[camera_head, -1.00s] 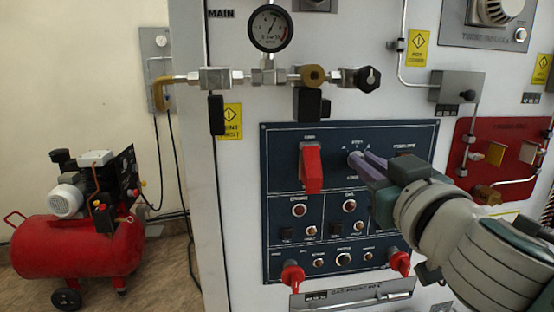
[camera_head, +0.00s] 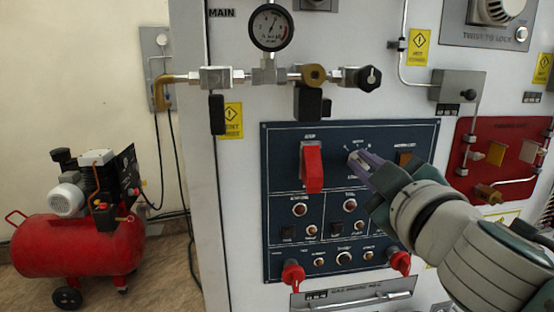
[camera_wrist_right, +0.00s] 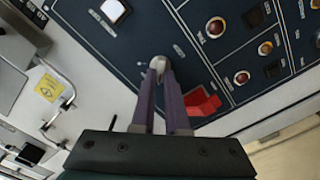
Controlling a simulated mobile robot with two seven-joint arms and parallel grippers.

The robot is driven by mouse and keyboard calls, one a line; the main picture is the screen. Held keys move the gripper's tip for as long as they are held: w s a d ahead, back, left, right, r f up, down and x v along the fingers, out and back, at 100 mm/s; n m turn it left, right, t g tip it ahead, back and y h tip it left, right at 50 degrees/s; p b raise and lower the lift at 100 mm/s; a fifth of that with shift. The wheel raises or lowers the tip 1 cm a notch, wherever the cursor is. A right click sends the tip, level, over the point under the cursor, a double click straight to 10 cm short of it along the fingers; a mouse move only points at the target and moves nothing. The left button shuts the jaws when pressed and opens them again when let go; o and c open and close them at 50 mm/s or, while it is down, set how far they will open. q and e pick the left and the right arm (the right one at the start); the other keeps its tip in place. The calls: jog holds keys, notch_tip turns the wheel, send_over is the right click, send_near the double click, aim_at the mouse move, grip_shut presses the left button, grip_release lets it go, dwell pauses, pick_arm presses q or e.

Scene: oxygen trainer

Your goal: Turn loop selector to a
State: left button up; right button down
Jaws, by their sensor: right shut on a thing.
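The loop selector is a small knob (camera_wrist_right: 157,66) on the dark blue control panel (camera_head: 290,255), seen between my fingertips in the right wrist view. Short printed marks surround it, too small to read. My right gripper (camera_head: 358,162) is shut on this knob; its purple fingers also show in the right wrist view (camera_wrist_right: 158,75). In the head view the fingers hide most of the knob. The hand reaches in from the lower right. My left gripper is not in view.
A red switch cover (camera_head: 312,166) stands out left of the knob; it also shows close beside the fingers in the wrist view (camera_wrist_right: 203,101). Red knobs (camera_head: 293,274) sit below. A gauge (camera_head: 271,27) and valves are above.

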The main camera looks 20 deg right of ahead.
dwell(0.4)
jog(key=c, duration=0.9)
grip_release()
jog(key=b+v, duration=0.1)
jog(key=v, duration=0.9)
jog(key=shift+b, duration=0.4)
jog(key=shift+d, duration=0.15)
